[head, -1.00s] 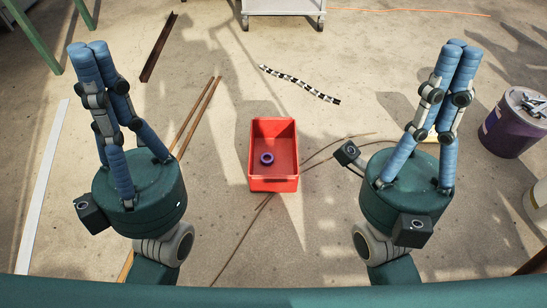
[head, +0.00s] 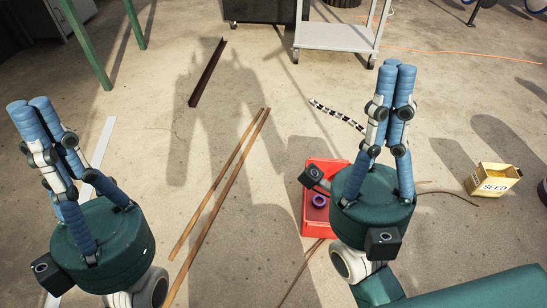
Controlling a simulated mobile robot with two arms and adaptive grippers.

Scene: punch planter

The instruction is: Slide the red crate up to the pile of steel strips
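The red crate (head: 313,227) stands on the concrete floor right of centre, with a purple ring (head: 319,200) inside. My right gripper (head: 397,68) and its dark green palm hide the crate's right side; contact cannot be told. I cannot tell whether these are the steel strips.
A dark rusty bar (head: 207,73) lies further back. A pale strip (head: 102,145) is at the left. A grey cart (head: 338,37) stands behind, near a black-and-white striped piece (head: 337,114). A yellow seed box (head: 493,179) is at the right. The floor between crate and brown strips is clear.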

